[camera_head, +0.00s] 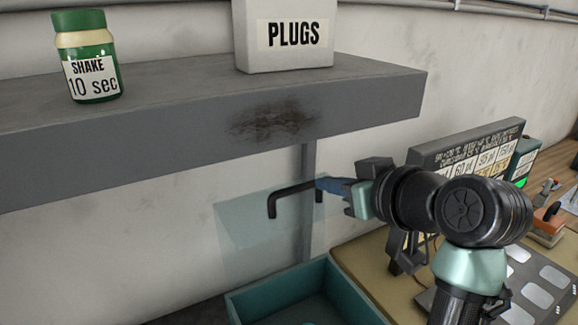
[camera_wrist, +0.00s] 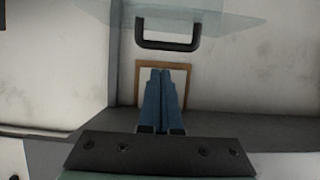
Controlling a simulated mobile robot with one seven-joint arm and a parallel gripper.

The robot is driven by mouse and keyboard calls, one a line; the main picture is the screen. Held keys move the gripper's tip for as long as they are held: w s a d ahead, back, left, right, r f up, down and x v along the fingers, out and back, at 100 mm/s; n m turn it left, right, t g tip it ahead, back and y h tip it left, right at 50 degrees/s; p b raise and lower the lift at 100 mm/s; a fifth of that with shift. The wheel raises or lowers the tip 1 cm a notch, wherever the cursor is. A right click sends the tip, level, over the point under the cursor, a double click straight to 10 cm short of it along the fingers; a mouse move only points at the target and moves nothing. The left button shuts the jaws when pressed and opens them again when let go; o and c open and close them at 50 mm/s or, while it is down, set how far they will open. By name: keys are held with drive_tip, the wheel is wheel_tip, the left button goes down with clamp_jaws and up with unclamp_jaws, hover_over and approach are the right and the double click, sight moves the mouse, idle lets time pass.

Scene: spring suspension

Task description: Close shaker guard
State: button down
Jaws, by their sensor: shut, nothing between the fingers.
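The shaker guard (camera_head: 262,232) is a clear, pale panel standing raised above a teal box (camera_head: 285,290) in the head view. Its black handle (camera_head: 290,192) is a bent bar near the panel's top. In the wrist view the guard (camera_wrist: 225,22) is at the top, with its handle (camera_wrist: 168,44) below the panel's edge. My gripper (camera_head: 325,184) is shut and empty, with blue fingers at the right end of the handle in the head view. In the wrist view the gripper (camera_wrist: 164,72) points at the handle, with a small gap visible. Whether it touches the handle I cannot tell.
A grey shelf (camera_head: 190,125) juts out above the guard. It holds a green jar (camera_head: 90,60) labelled "SHAKE 10 sec" and a "PLUGS" box (camera_head: 283,40). At right, a dark label board (camera_head: 470,150) stands on a cluttered bench beside my arm.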

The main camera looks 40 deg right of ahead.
sight(303, 186)
drive_tip(key=p+x, duration=0.4)
drive_tip(key=x, duration=0.4)
drive_tip(key=shift+w, duration=0.15)
drive_tip(key=shift+w+d+f, duration=0.1)
drive_tip(key=shift+w+f, duration=0.15)
drive_tip(key=shift+w, duration=0.2)
drive_tip(key=shift+f, duration=0.1)
